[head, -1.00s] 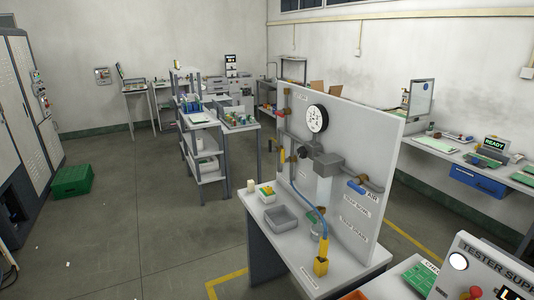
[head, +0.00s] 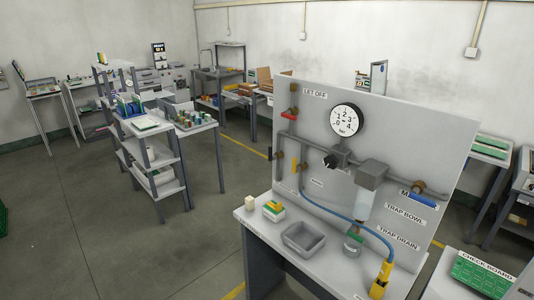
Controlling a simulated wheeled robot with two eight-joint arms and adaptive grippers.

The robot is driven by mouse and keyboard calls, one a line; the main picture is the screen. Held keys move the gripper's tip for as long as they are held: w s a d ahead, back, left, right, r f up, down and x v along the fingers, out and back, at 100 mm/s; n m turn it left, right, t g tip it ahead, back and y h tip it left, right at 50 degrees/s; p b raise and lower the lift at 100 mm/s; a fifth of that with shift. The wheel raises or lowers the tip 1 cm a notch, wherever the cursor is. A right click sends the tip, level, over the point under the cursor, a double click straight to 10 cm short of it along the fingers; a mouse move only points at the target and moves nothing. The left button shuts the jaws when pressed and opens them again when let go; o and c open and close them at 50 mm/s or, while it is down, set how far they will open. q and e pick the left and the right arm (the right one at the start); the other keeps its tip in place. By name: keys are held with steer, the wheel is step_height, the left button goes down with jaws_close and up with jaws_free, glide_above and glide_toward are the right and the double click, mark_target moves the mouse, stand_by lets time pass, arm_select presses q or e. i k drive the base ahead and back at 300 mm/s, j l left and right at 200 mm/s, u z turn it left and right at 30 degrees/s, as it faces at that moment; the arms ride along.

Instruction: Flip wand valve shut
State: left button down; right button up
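A grey-white upright panel (head: 400,125) carries pipes and several coloured valve handles. A yellow handle (head: 295,174) hangs vertically at the lower left of the pipework; a small label (head: 316,183) beside it is too small to read. A blue hose (head: 345,216) runs from near this handle to a yellow wand-like piece (head: 381,280) standing at the bench's front right. I cannot tell for certain which yellow part is the wand valve, or whether it is open. Neither of my grippers is in view.
A grey tray (head: 303,239) sits on the bench. A shelf cart (head: 155,160) stands left; floor between is clear.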

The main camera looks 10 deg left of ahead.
mark_target(295, 169)
steer(key=i+j, duration=0.15)
steer(key=i, duration=0.2)
steer(key=i+j, duration=0.15)
steer(key=i, duration=0.25)
steer(key=i+j, duration=0.15)
steer(key=i, duration=0.2)
